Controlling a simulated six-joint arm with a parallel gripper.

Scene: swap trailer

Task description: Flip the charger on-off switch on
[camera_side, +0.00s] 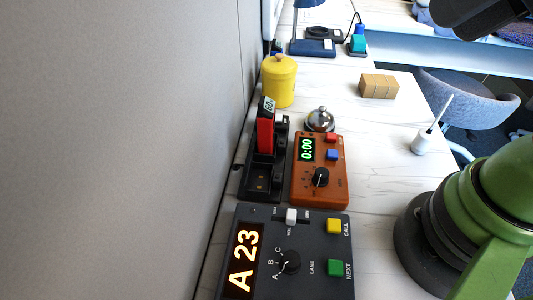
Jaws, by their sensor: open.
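The charger (260,186) is a black dock on the white table, close to the grey wall. A red battery-like block (265,135) with a small lit display on top stands upright in it. Small orange marks show on the near part of the charger. The on-off switch is too small to make out, and I cannot tell its position. The jaws of my gripper are not in view. A dark rounded part at the top right edge may belong to my arm, but I cannot tell.
An orange timer box (332,190) sits just right of the charger. A dark control panel (325,285) lies in front. A yellow jar (279,85) and a silver bell (320,119) stand behind. A cardboard-coloured block (379,87) and a white pot (421,144) stand right, with clear table between.

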